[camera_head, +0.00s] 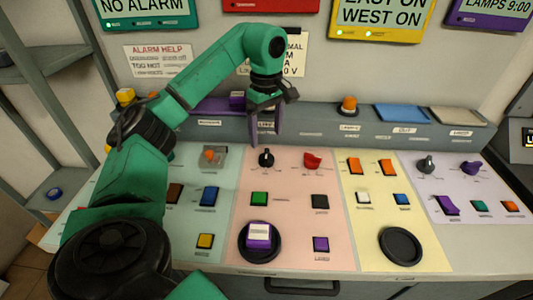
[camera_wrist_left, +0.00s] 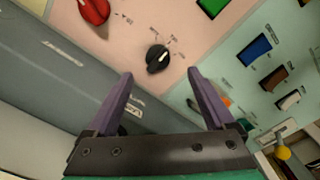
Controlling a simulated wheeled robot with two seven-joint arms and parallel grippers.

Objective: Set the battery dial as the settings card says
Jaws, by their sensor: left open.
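A black dial (camera_head: 265,157) with a white pointer line stands on the pink panel; it also shows in the left wrist view (camera_wrist_left: 158,58), just beyond the fingertips. A red dial (camera_head: 312,160) sits to its right and shows at the top left of the wrist view (camera_wrist_left: 94,10). The labels are too small to tell which is the battery dial. My left gripper (camera_head: 266,138) is open with purple fingers, above and behind the black dial, not touching it. A white card (camera_head: 296,62) on the wall is partly hidden by my left arm; only bits of text show.
The pink panel (camera_head: 290,215) also has a green button (camera_head: 259,199) and a purple-and-white button in a black ring (camera_head: 258,235). A yellow panel (camera_head: 365,215) and a lilac panel lie to the right. A grey ledge (camera_head: 320,120) with an orange lamp (camera_head: 348,104) runs behind.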

